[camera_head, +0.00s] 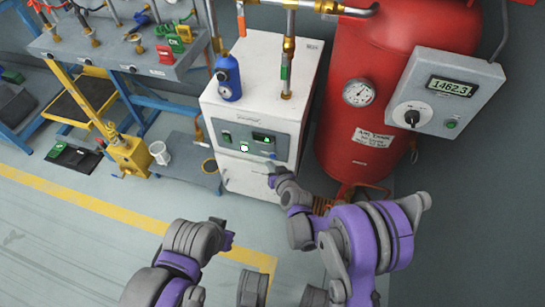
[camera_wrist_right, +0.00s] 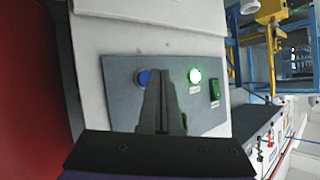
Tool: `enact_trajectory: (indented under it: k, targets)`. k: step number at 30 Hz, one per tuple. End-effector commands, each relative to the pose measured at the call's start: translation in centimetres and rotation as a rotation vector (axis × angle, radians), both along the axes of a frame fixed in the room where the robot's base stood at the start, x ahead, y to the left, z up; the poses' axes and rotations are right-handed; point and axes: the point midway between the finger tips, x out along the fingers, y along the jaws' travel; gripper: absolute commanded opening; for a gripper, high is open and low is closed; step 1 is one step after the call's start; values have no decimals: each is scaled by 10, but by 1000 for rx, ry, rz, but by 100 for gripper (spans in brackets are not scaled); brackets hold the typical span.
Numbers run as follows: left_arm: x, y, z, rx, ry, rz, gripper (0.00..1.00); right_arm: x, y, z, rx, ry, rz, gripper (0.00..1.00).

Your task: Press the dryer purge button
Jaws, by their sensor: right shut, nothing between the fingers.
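The white dryer cabinet (camera_head: 262,85) has a grey control panel (camera_head: 285,145) on its front. A blue button (camera_wrist_right: 144,77) is at one end of the panel, and it also shows in the head view (camera_head: 273,156). The labels are too small to read. My right gripper (camera_wrist_right: 160,74) is shut and empty. Its fingertips overlap the blue button's edge in the wrist view; I cannot tell whether they touch.
A red tank (camera_head: 372,105) with a gauge stands right of the dryer, beside a grey display box (camera_head: 447,92). A blue canister (camera_head: 228,78) is on the dryer's left side. A workbench (camera_head: 150,60) and a yellow post (camera_head: 128,155) stand left. The floor in front is open.

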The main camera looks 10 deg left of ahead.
Motion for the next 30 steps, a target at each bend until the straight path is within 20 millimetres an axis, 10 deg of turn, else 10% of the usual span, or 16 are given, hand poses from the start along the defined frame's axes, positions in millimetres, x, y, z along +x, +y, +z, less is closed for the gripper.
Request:
enact_trajectory:
  k: [30]
  targets:
    - [1,0,-5,0,0,0,0,9,-1,-1,-1,0,-1,0]
